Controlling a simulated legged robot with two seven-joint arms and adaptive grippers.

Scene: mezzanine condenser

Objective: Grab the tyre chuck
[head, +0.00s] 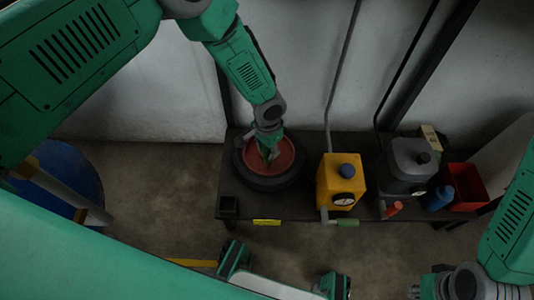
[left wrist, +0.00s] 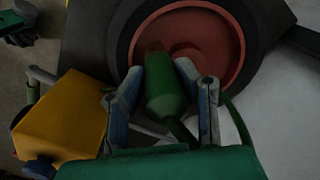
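The tyre chuck (left wrist: 165,92) is a green, rounded handle with a brownish tip and a dark hose at its lower right in the left wrist view. My left gripper (left wrist: 160,82) has one finger against each side of it. In the head view my left gripper (head: 268,142) is above the red hub of a black tyre (head: 265,183), with the green chuck (head: 269,154) at its fingertips. The tip points towards the hub; I cannot tell whether it touches. My right gripper (head: 425,290) is partly cut off at the bottom right, away from the bench.
The dark bench (head: 300,210) also holds a yellow box (head: 340,182) with a gauge, a grey unit (head: 408,165), a blue bottle (head: 438,199) and a red bin (head: 468,186). A wall stands behind. A blue drum (head: 60,180) is at left. Open floor lies left of the bench.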

